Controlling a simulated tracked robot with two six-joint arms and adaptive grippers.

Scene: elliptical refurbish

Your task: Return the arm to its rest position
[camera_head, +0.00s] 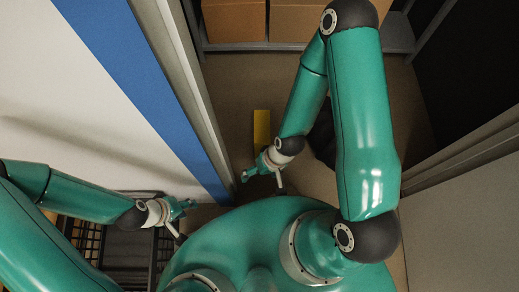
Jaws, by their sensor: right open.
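My right arm, green, reaches up and bends back down in the head view. Its gripper (262,184) is near the middle, with its fingers spread and nothing seen between them. My left arm comes in from the left edge. Its gripper (183,220) is lower left, beside the blue-striped wall, with its fingers apart and nothing seen between them. A yellow strip-like object (261,126) shows just beyond the right gripper; whether the two touch cannot be told.
A white wall with a blue stripe (140,85) and a grey door frame (190,75) stand close on the left. A grey panel (465,215) is on the right. Cardboard boxes (235,20) sit on a shelf ahead. A black wire rack (88,240) is at lower left. Brown floor lies between.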

